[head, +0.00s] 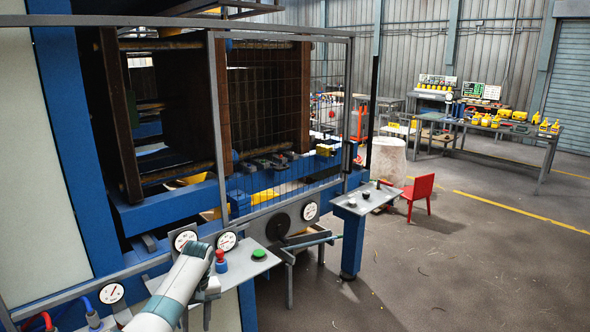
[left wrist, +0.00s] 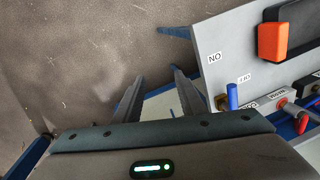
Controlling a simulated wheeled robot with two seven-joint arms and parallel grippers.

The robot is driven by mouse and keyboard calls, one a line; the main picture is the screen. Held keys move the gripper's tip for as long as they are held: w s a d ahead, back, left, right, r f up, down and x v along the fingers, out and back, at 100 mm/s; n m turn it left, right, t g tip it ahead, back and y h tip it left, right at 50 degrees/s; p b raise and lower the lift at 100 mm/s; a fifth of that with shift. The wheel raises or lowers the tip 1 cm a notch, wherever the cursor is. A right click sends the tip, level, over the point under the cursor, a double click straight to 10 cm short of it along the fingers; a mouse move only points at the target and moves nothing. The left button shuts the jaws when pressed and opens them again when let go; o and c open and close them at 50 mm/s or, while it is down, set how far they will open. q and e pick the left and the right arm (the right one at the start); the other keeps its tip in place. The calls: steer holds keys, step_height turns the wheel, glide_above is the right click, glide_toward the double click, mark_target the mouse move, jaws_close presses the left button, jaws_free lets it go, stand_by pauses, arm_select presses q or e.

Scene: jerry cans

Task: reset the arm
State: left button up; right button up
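My left arm (head: 178,285) comes in from the bottom left of the head view, white with a grey-green band. It extends to the machine's control shelf (head: 240,270); its gripper cannot be made out clearly there. In the left wrist view my left gripper (left wrist: 157,80) has its two dark fingers apart, with nothing visible between them. Beyond the fingers are the floor and a pale surface. A grey panel (left wrist: 222,55) with an orange and black switch (left wrist: 283,40) lies to the right of the fingers. My right arm and gripper are not in view.
A red button (head: 220,256) and a green button (head: 259,254) stand on the shelf, close to my arm. The large blue machine (head: 75,150) fills the left side. A red chair (head: 420,191) and a table (head: 500,129) with yellow cans stand farther back. Open floor lies right.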

arm_select(q)
steer(key=s+d+f+m+t, duration=0.1)
steer(key=s+d+f+m, duration=0.25)
steer(key=s+f, duration=0.75)
steer(key=s+d+f+m+t+h, duration=0.1)
steer(key=s+d+f, duration=0.15)
steer(key=s, duration=0.45)
steer(key=s+d+f+m, duration=0.1)
steer(key=s+f, duration=0.2)
steer(key=s, duration=0.3)
steer(key=s+a+r+m+t, duration=0.1)
steer(key=s+r, duration=0.4)
steer(key=s, duration=0.8)
steer(key=s+r+m+t, duration=0.15)
steer(key=s+r, duration=0.35)
steer(key=s, duration=0.9)
step_height(320, 180, down, 34)
steer(key=g+b, duration=0.1)
steer(key=b, duration=0.6)
steer(key=s+a+f+g+b, duration=0.1)
steer(key=s+f+b, duration=0.3)
steer(key=s+f, duration=0.5)
steer(key=s+a+f+b, duration=0.2)
steer(key=s+f+b, duration=0.2)
steer(key=s+f, duration=0.6)
step_height(320, 180, down, 8)
steer(key=shift+r+g+h, duration=0.2)
steer(key=shift+g+h, duration=0.1)
steer(key=shift+g, duration=0.05)
